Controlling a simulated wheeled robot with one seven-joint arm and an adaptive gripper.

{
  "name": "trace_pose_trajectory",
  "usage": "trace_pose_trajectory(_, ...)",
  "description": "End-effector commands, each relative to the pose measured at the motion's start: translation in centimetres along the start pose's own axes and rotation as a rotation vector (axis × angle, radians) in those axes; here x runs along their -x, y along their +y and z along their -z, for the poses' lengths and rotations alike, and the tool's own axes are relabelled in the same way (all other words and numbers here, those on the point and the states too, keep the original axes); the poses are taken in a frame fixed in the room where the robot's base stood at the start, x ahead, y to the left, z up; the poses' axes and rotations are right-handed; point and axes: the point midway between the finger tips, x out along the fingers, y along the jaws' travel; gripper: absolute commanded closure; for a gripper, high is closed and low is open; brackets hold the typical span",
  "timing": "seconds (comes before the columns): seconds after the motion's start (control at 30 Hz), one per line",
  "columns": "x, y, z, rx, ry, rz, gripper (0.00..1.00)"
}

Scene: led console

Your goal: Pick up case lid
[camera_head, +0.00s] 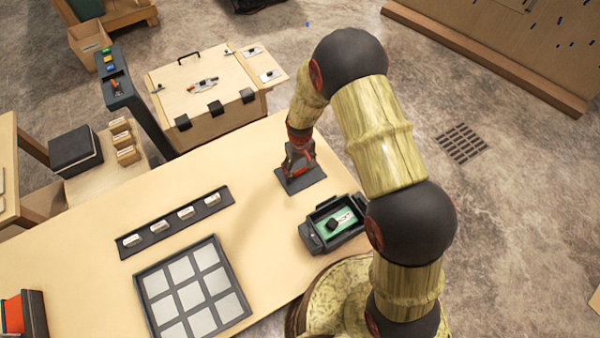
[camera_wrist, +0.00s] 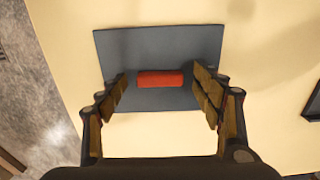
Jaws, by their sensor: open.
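The case lid (camera_head: 296,186) is a flat dark grey plate lying on the table. In the wrist view, the lid (camera_wrist: 160,45) shows a red bar-shaped grip (camera_wrist: 161,79) at its middle. My gripper (camera_head: 299,164) is over the lid, pointing down. In the wrist view, the open fingers of my gripper (camera_wrist: 160,90) stand on either side of the red grip, with a gap at each end. The open case (camera_head: 312,242), a dark box with a green board inside, sits to the lower right of the lid in the head view.
A dark strip with several small white pieces (camera_head: 175,222) and a grey-framed tray of light squares (camera_head: 145,300) lie on the table to the left. A wooden chest (camera_head: 205,95) stands beyond the table. Bare tabletop (camera_head: 250,200) lies left of the lid.

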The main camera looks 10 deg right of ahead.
Motion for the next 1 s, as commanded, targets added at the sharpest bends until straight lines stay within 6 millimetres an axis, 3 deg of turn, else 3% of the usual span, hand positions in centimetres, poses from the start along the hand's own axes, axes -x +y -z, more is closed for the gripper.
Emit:
trace_pose_trajectory(0.23, -0.29, 0.02, 0.10, 0.000, 0.003, 0.000, 0.33)
trace_pose_trajectory(1.0, -0.27, 0.02, 0.10, 0.000, 0.002, 0.000, 0.77)
